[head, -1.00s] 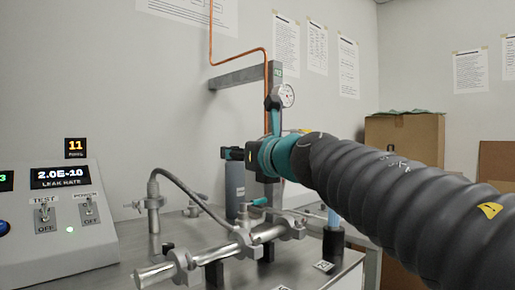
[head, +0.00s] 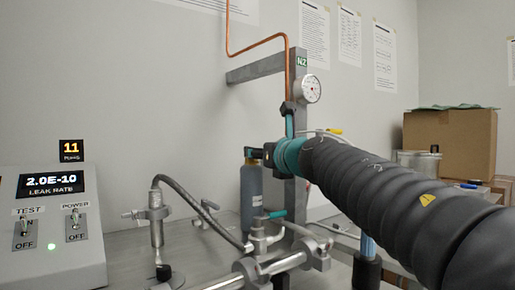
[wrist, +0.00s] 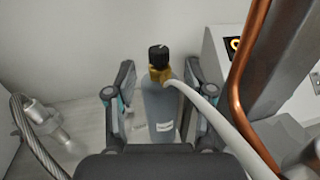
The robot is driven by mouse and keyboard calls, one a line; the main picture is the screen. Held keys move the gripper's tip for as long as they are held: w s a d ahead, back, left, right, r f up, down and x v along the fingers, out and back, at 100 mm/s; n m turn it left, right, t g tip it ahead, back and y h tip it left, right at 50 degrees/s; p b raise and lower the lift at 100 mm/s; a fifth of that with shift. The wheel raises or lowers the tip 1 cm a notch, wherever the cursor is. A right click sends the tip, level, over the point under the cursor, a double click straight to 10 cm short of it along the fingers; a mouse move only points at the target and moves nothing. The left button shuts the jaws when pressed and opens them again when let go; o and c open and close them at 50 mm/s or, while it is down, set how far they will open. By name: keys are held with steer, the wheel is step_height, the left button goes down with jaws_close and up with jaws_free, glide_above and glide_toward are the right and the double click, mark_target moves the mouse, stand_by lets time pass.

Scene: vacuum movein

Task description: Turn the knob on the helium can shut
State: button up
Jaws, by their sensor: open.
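The helium can is a blue-grey cylinder (wrist: 163,112) with a pale label, standing upright in the wrist view. A brass valve (wrist: 161,74) sits on its top, and a black knob (wrist: 158,56) with a pale mark sits above that. In the head view the can (head: 251,200) stands beside the grey post; its top is partly hidden by my wrist. My gripper (wrist: 160,72) is open and empty. Its two fingers lie left and right of the can's upper part in the wrist view, apart from the knob. In the head view my gripper is mostly hidden.
A white hose (wrist: 212,112) runs from the valve past the right finger. A copper pipe (wrist: 248,70) and grey post stand close on the right. In the head view, steel pipework (head: 262,265) lies in front, a control box (head: 75,255) at left, a cardboard box (head: 450,140) behind.

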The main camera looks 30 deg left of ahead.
steer(key=shift+p+x, duration=0.65)
steer(key=shift+x, duration=2.4)
steer(key=shift+s, duration=0.1)
steer(key=shift+c, duration=0.3)
jaws_close()
steer(key=shift+f, duration=0.1)
